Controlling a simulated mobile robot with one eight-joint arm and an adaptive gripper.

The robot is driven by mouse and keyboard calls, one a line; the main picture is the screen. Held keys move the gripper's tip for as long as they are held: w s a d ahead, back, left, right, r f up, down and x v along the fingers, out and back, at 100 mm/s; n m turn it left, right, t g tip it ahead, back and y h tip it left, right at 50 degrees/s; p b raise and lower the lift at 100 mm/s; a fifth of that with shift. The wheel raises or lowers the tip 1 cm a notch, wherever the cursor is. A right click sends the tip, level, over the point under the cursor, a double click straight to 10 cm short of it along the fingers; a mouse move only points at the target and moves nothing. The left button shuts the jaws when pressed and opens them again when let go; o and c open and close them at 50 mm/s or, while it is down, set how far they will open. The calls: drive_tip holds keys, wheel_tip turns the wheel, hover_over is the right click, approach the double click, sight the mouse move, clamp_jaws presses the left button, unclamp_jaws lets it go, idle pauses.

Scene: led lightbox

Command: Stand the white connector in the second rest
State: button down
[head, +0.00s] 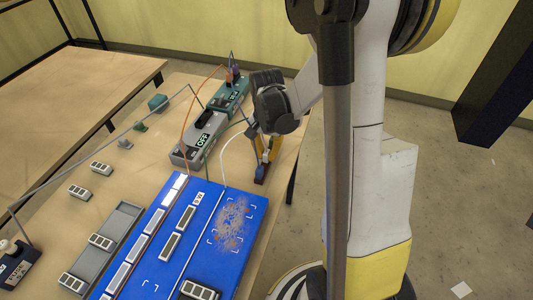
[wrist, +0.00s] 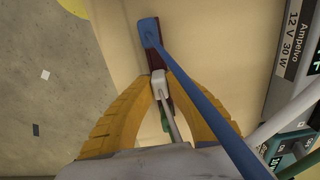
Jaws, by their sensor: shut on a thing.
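The white connector (wrist: 158,80) is between the yellow fingertips of my gripper (wrist: 157,82), which is shut on it. In the wrist view its light cable runs back between the fingers. A dark red rest block (wrist: 160,58) lies just beyond and partly under the connector; I cannot tell whether they touch or which slot is below. A blue connector (wrist: 148,29) is at the block's far end, its blue cable passing across the right finger. A green piece (wrist: 165,122) shows between the fingers. In the head view my gripper (head: 264,162) is low over the rest block (head: 261,176) near the table's right edge.
A blue board (head: 205,250) lies in front. Orange and white cables arch nearby. Several small modules lie on the left of the table.

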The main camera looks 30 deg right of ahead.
drive_tip(key=shift+f, duration=0.15)
drive_tip(key=c, duration=1.4)
unclamp_jaws()
wheel_tip(320, 180, up, 8)
drive_tip(key=p, duration=0.6)
